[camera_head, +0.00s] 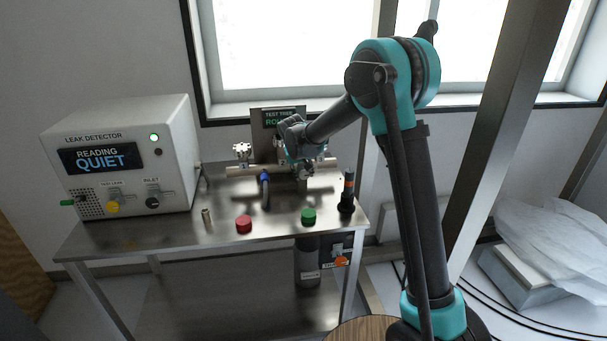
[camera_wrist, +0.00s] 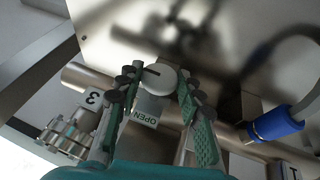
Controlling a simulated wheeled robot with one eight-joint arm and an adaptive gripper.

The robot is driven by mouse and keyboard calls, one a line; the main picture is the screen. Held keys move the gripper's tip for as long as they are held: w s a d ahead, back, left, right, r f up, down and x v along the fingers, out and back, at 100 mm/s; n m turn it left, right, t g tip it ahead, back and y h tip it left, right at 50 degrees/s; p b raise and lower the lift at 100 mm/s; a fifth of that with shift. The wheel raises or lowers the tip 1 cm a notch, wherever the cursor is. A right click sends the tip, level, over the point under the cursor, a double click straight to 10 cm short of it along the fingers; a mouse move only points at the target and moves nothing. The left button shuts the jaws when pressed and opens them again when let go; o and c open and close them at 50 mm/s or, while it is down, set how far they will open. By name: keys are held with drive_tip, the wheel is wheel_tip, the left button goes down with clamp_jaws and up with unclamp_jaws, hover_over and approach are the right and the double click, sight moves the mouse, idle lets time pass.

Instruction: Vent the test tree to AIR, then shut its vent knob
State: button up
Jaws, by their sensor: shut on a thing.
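The test tree is a steel pipe (camera_head: 240,171) across the back of the steel cart. Its sign (camera_head: 277,117) reads "TEST TREE" with a second line partly hidden by my arm. My gripper (camera_wrist: 157,80) is shut on a round pale knob (camera_wrist: 162,77) with a dark line across its face. An "OPEN" label (camera_wrist: 145,119) is beside the knob, upside down in the wrist view. In the head view my gripper (camera_head: 302,170) is at the tree's right part and hides the knob. I cannot tell from the labels whether this is the vent knob.
A blue fitting (camera_head: 265,177) with a hose is left of my gripper; it also shows in the wrist view (camera_wrist: 276,123). The leak detector (camera_head: 130,150) reads "QUIET", green lamp lit.

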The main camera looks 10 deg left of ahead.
drive_tip(key=h, duration=0.2)
drive_tip(key=n+t+h, duration=0.1)
drive_tip(key=h, duration=0.1)
drive_tip(key=shift+a+f+t, duration=0.15)
drive_tip(key=shift+a+t, duration=0.15)
drive_tip(key=shift+a, duration=0.1)
drive_tip(key=h, duration=0.1)
drive_tip(key=t+h, duration=0.1)
drive_tip(key=h, duration=0.1)
drive_tip(key=n+t+h, duration=0.1)
drive_tip(key=shift+s+a+f+h, duration=0.15)
drive_tip(key=shift+f+h, duration=0.1)
drive_tip(key=shift+h, duration=0.15)
idle(0.3)
drive_tip(key=o, duration=1.2)
drive_tip(key=v, duration=1.2)
drive_tip(key=shift+f, duration=0.2)
